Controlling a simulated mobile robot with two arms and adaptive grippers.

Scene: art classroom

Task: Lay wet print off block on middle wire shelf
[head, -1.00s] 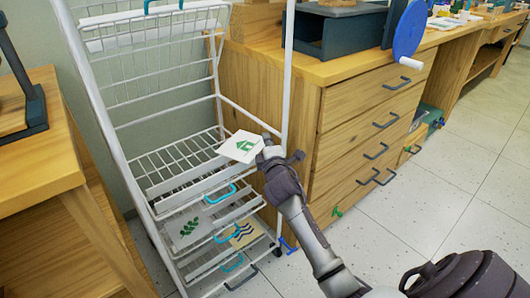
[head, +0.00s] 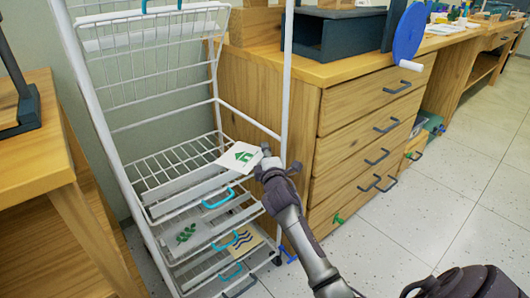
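The print, a white sheet with a green house-like figure (head: 241,156), is in the middle of the head view. My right gripper (head: 264,160) is shut on its right edge. The sheet is tilted and extends left over the right front part of a wire shelf (head: 160,167) in the white rack. Whether it touches the wires I cannot tell. That shelf has a pale front strip and a turquoise handle, with no print seen on it. My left gripper is out of view. The block is not identifiable here.
The rack's white front post (head: 287,80) stands beside my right gripper. A wooden drawer cabinet (head: 340,135) is at the right, a wooden table (head: 35,165) at the left.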

